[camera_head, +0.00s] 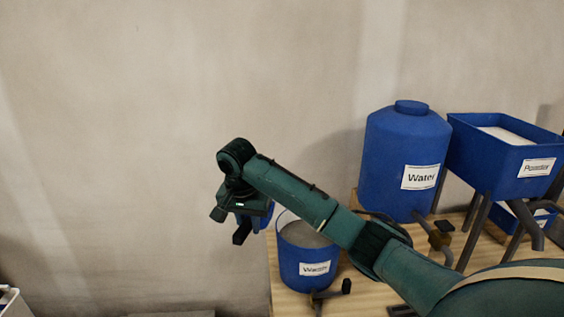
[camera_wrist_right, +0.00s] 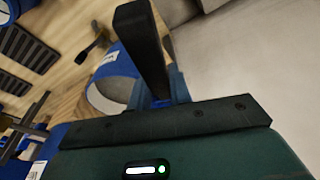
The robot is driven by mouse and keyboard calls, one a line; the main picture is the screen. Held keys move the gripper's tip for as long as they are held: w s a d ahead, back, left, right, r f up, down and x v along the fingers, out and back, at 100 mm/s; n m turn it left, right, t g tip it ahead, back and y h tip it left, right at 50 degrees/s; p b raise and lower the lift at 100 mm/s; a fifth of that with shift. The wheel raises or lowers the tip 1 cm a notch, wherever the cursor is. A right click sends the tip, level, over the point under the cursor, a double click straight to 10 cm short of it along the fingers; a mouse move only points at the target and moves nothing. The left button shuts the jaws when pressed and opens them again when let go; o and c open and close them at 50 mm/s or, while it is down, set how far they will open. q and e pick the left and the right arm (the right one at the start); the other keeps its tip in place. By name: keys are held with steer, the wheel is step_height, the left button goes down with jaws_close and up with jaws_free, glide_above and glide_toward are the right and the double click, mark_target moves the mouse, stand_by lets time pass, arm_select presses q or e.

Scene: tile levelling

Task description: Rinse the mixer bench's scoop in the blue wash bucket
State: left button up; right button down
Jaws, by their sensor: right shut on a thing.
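My right gripper (camera_head: 243,222) is above and to the left of the bucket, off the bench's left edge in the picture. It is shut on a blue thing, apparently the scoop (camera_head: 264,217), mostly hidden by the gripper. Blue parts of it show beside the finger in the wrist view (camera_wrist_right: 177,84). My left gripper is out of view.
A large blue water tank (camera_head: 398,150) with a tap stands behind the bucket on the bench (camera_head: 287,302). A blue powder hopper (camera_head: 492,165) on dark legs stands to the right. A plain wall is behind; space left of the gripper is clear.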

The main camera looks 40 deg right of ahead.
steer(key=w+d+r+m+g+y+p, duration=0.1)
steer(key=w+d+r+m+y+p, duration=0.15)
steer(key=d+m+p, duration=0.4)
steer(key=w+d+r+m+y+p, duration=0.1)
steer(key=w+d+r+m+p, duration=0.1)
steer(key=d+r+m+p, duration=0.35)
arm_select(q)
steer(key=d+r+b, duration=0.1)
steer(key=b, duration=0.3)
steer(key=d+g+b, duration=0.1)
steer(key=b, duration=0.2)
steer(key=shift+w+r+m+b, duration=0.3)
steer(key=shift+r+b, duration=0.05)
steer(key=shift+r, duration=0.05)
arm_select(e)
steer(key=s+d+f+m+t+y, duration=0.1)
steer(key=d+f, duration=0.1)
steer(key=f, duration=0.4)
steer(key=s+d+f+m+t+y, duration=0.1)
steer(key=d+f+y, duration=0.1)
steer(key=f, duration=0.4)
steer(key=shift+d, duration=0.25)
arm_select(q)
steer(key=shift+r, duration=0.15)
arm_select(e)
steer(key=shift+s, duration=0.1)
